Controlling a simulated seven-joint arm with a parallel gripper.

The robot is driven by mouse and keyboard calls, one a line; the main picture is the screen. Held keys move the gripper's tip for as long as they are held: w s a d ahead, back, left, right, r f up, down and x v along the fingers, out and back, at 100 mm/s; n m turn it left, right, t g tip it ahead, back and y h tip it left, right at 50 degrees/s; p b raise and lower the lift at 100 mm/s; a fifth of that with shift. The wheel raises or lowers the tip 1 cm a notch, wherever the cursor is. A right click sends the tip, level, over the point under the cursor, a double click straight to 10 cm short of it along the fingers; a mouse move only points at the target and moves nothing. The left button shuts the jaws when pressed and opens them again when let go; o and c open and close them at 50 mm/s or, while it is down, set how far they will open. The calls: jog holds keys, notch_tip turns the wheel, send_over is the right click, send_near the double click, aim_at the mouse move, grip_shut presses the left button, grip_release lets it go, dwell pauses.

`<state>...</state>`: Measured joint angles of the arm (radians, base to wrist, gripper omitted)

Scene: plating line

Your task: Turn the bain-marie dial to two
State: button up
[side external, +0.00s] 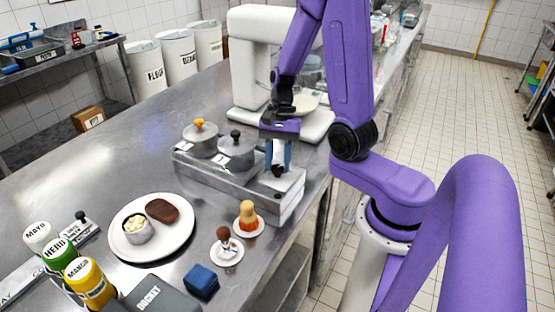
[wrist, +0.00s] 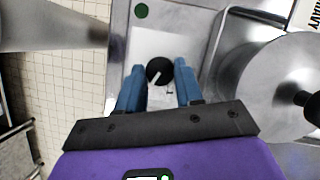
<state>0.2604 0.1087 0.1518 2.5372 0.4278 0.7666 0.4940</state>
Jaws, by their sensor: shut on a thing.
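The bain-marie (side external: 222,186) is a long steel box on the counter with two lidded pots set in its top. Its dial (wrist: 159,70) is a round black knob with a white pointer line, on a pale panel at the end of the box. In the wrist view the pointer slants toward the bottom, slightly left. My gripper (wrist: 159,67) points down with its blue fingers on either side of the knob, shut on it. The dial also shows under the fingers in the side view (side external: 277,171). A small dark mark sits below the knob; the scale numbers are not readable.
A white mixer (side external: 252,60) stands behind. A plate (side external: 122,250) with food, two small saucers, a blue block (side external: 201,280) and sauce bottles (side external: 90,282) stand in front.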

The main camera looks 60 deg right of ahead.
jog(key=shift+m+t, duration=0.3)
jog(key=shift+m, duration=0.3)
jog(key=o, duration=1)
jog(key=shift+o, duration=0.2)
jog(key=v, duration=1.7)
jog(key=shift+r, duration=0.2)
jog(key=s+a+f+n+h, duration=0.2)
jog(key=a+n, duration=0.3)
jog(key=n, duration=0.2)
jog(key=s+a+f+n+h, duration=0.2)
jog(key=a+f+n, duration=0.1)
jog(key=a+n, duration=0.4)
jog(key=s+a+f+n, duration=0.1)
jog(key=s+n, duration=0.4)
jog(key=n, duration=0.2)
jog(key=s+a+f+n+t, duration=0.1)
jog(key=s+a+f+n, duration=0.1)
jog(key=s+n, duration=0.4)
jog(key=shift+a+n, duration=0.35)
jog(key=shift+n, duration=0.05)
